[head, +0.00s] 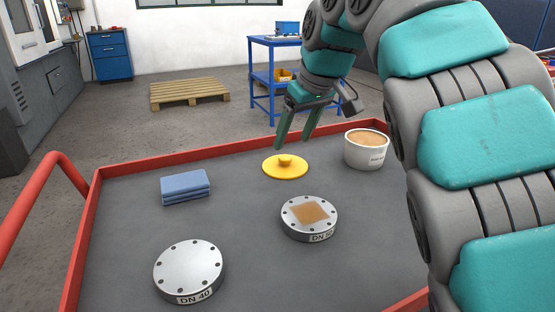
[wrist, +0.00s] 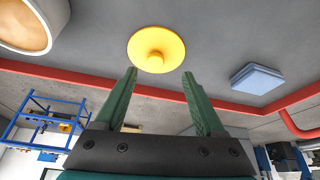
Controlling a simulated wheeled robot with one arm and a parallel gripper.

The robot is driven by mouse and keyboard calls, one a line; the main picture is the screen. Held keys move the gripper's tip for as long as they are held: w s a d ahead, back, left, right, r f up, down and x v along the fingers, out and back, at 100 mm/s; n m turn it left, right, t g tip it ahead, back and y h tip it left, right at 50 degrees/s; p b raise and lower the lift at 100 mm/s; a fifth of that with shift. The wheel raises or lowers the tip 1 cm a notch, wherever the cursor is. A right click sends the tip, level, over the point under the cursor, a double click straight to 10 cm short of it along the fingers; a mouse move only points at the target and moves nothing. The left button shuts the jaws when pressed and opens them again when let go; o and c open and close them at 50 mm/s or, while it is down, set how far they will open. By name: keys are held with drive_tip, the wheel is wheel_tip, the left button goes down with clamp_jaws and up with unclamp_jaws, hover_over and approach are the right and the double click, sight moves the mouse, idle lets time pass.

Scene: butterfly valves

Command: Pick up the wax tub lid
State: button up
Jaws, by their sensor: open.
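The wax tub lid (head: 285,167) is a yellow disc with a raised knob, lying flat on the grey cart top. In the wrist view the lid (wrist: 156,49) is just beyond my fingertips, its knob facing the camera. My gripper (head: 296,140) has two green fingers, spread apart and empty, and in the head view it appears above the lid. In the wrist view the fingers (wrist: 158,74) point toward the lid, one to each side. The white wax tub (head: 366,151) stands uncovered to the right of the lid, with tan wax inside.
A folded blue cloth (head: 186,187) lies to the left. Two metal flange discs, one labelled DN 40 (head: 188,270) and one with a tan square on top (head: 309,217), are nearer. A raised red rim (head: 190,156) edges the cart. Clear surface surrounds the lid.

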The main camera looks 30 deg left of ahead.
sight(285, 157)
drive_tip(key=shift+x, duration=0.85)
drive_tip(key=shift+w+a+f, duration=0.15)
drive_tip(key=shift+w+f, duration=0.15)
drive_tip(key=shift+f, duration=0.1)
drive_tip(key=x, duration=0.2)
drive_tip(key=p+x, duration=0.1)
drive_tip(key=x, duration=0.1)
drive_tip(key=shift+w+a, duration=0.2)
drive_tip(key=shift+w, duration=0.05)
clamp_jaws()
